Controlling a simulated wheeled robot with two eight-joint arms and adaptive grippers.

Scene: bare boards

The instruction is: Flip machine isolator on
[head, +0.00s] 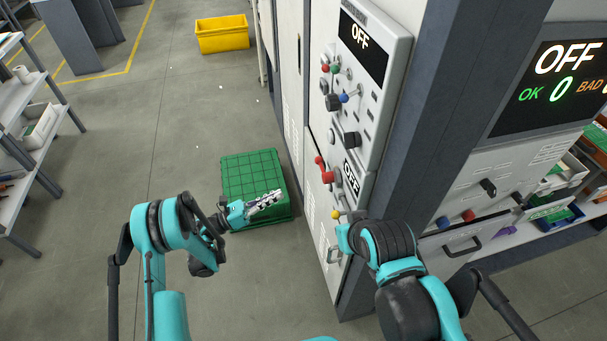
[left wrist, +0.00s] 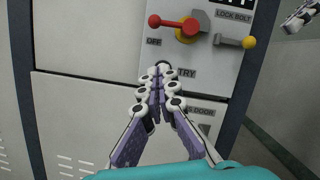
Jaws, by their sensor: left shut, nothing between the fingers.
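The machine isolator (left wrist: 188,27) is a red-knobbed lever on a yellow hub, on the light grey control panel. In the left wrist view its red lever points left, above the word OFF; TRY is printed lower down. The isolator's red handle also shows in the head view (head: 322,168), by a small display (head: 351,178) reading OFF. A lock bolt (left wrist: 235,42) with a yellow knob is right of the hub. My left gripper (head: 278,194) is shut and empty, apart from the panel; its tips (left wrist: 162,68) appear below the isolator. My right gripper's fingers (left wrist: 300,14) show only partly at the top right.
The panel carries other knobs and switches above the isolator. A green crate (head: 250,172) stands on the floor beyond my left gripper. A yellow bin (head: 222,36) is farther back. A dark post (head: 430,120) stands right of the panel. Open floor lies left.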

